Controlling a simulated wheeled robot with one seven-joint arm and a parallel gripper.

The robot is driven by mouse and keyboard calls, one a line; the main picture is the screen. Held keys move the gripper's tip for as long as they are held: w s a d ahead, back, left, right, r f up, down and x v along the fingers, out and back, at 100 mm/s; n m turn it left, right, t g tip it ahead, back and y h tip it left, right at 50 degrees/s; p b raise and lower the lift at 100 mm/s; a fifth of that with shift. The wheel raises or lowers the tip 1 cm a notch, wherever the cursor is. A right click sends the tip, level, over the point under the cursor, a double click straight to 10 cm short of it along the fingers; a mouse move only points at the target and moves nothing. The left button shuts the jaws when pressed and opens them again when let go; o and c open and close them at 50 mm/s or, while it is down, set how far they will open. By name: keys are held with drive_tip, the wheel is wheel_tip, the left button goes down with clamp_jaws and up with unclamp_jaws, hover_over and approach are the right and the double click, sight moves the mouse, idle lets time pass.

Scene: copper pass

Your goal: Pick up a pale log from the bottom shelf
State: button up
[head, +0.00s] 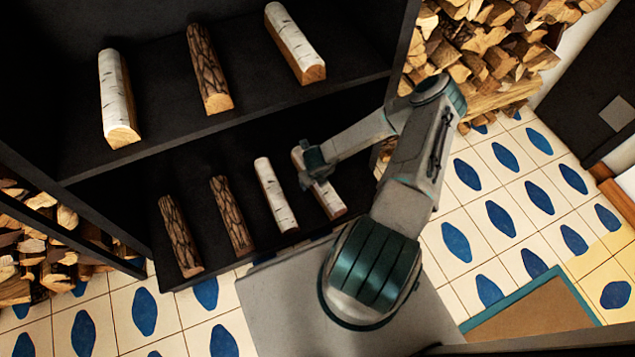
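Two pale logs with whitish bark lie on the bottom shelf (148,195) of a dark shelf unit. The left pale log (275,195) is in full view, its near end by the shelf's front edge. The right pale log (328,199) lies beside it, partly hidden by my gripper (313,177). My gripper is over or at the middle of that right log. I cannot tell whether it touches the log, or whether its fingers are open or shut.
Two dark-barked logs (180,236) (231,215) lie left on the bottom shelf. The upper shelf (160,158) holds pale logs (117,100) (294,44) and a dark log (207,70). Stacked firewood (485,50) stands at right, more (35,245) at left. A mat (535,312) lies on the tiled floor.

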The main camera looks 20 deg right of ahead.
drive_tip(key=shift+f, duration=0.2)
idle(0.7)
drive_tip(key=c, duration=1.5)
